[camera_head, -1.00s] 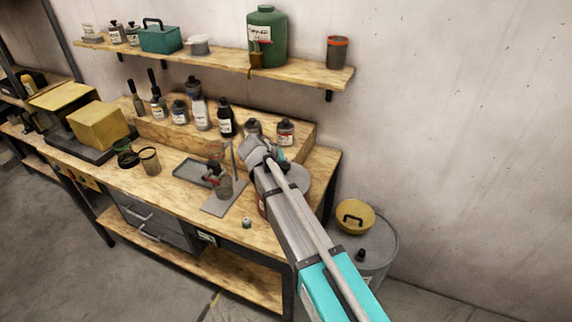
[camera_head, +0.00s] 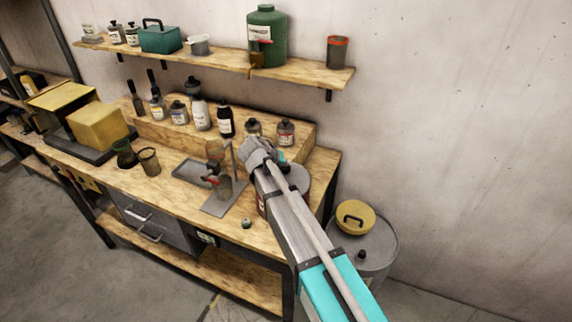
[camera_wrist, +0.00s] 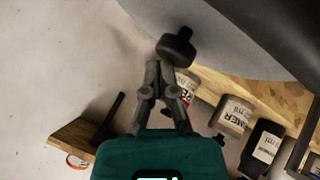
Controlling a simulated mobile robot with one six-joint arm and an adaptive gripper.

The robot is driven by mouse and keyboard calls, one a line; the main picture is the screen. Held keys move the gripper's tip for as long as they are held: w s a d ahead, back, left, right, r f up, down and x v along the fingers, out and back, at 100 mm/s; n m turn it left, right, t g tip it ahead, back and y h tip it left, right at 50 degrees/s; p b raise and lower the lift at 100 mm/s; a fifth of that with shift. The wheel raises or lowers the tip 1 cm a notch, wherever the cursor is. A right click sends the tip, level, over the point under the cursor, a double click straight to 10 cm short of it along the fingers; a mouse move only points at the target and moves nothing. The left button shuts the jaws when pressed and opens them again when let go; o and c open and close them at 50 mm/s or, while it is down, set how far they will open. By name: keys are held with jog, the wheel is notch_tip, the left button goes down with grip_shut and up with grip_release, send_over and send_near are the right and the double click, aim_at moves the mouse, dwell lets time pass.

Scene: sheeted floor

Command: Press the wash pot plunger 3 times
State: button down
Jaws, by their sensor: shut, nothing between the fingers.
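The wash pot appears to be the grey-topped can (camera_head: 298,177) at the bench's right end, partly hidden behind my arm. In the wrist view, a wide grey disc (camera_wrist: 235,30), apparently its top, fills the upper right. A black knob (camera_wrist: 177,48), apparently the plunger, stands out from the disc. My gripper (camera_wrist: 158,68) is shut and empty, its fingertips just below and left of the knob in the picture. I cannot tell whether they touch. My gripper is hidden behind my arm in the head view.
A stand (camera_head: 226,197) with a cup and a red-and-dark item is left of my arm. Several bottles (camera_head: 200,114) line the wooden riser behind. A wall shelf (camera_head: 225,61) runs above the bench. A drum with a yellow lid (camera_head: 342,217) stands to the right.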

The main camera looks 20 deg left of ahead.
jog(key=shift+f, duration=0.25)
jog(key=shift+r, duration=0.2)
dwell(0.5)
jog(key=shift+r+p, duration=1.45)
jog(key=shift+r+p, duration=2.5)
jog(key=shift+p, duration=0.05)
notch_tip(320, 180, up, 4)
jog(key=p, duration=0.3)
jog(key=shift+f+p, duration=0.1)
jog(key=shift+p, duration=0.3)
jog(key=shift+f, duration=0.2)
